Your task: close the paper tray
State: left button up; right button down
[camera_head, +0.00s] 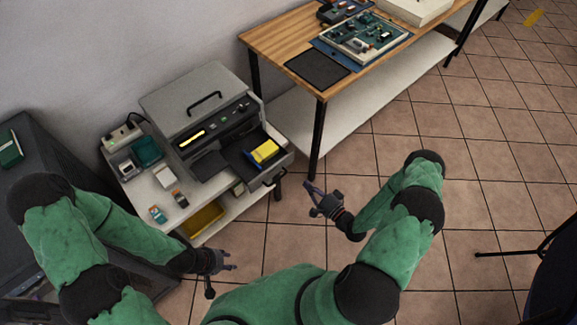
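A grey printer (198,100) with a handle on its lid stands on a small white table against the wall. Its paper tray (284,163) is pulled out at the front right, and a yellow block (263,150) lies in it. The tray has a dark handle on its front. My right gripper (313,199) is open and empty, to the right of and below the tray front, apart from it. My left gripper (222,272) is open and empty, over the floor below the white table. Nothing hides the tray front.
Small devices (123,140) and small boxes (164,176) stand on the white table, with a yellow bin (204,219) on its lower shelf. A wooden workbench (280,42) with a black leg stands close right of the tray. Tiled floor lies open in front.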

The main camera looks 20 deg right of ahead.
aim_at(283, 161)
pick_arm(q)
notch_tip(283, 161, down, 2)
jog(key=shift+f+b, duration=0.1)
jog(key=shift+b, duration=0.9)
pick_arm(e)
jog(key=x, duration=1.2)
